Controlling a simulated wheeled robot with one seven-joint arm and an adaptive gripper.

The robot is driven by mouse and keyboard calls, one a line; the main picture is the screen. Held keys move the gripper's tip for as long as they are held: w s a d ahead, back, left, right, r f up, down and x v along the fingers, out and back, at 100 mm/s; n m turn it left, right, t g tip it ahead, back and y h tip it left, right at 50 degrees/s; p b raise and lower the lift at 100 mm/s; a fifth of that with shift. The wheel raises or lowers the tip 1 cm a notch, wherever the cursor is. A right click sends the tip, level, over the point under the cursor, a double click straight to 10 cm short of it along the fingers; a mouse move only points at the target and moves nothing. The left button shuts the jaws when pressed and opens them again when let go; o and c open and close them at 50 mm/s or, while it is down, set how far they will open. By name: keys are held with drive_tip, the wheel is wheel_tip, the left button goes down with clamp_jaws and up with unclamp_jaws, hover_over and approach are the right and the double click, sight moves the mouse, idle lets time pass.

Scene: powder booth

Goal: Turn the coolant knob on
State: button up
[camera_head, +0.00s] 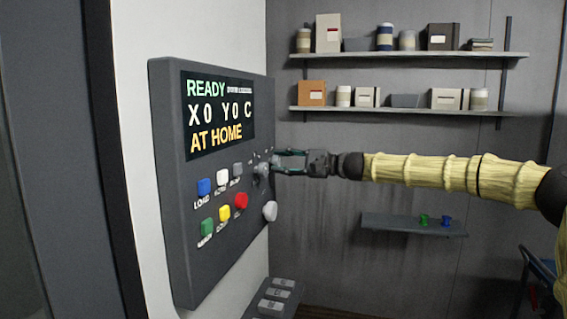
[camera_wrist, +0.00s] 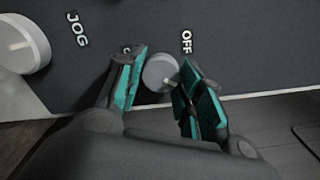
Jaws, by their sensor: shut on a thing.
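A control panel (camera_head: 215,265) with a lit screen hangs on the wall. A small round grey knob (camera_head: 262,169) is on its right side, partly hidden by my gripper (camera_head: 276,162). In the wrist view the knob (camera_wrist: 160,72) sits between the two teal-padded fingers of my gripper (camera_wrist: 160,85), which is shut on it. A label reading OFF (camera_wrist: 187,41) is beside the knob at upper right. Another label is mostly hidden behind the left finger. A small pale mark shows on the knob's face; its exact turn is hard to tell.
A larger pale dial (camera_head: 270,211) is below the knob; in the wrist view it is at left (camera_wrist: 20,45), near the word JOG. Coloured buttons, including a red one (camera_head: 241,201), are left of the knob. A low wall shelf (camera_head: 395,228) is behind my arm.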

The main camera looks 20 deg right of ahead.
drive_tip(key=o, duration=1)
drive_tip(key=v, duration=1.2)
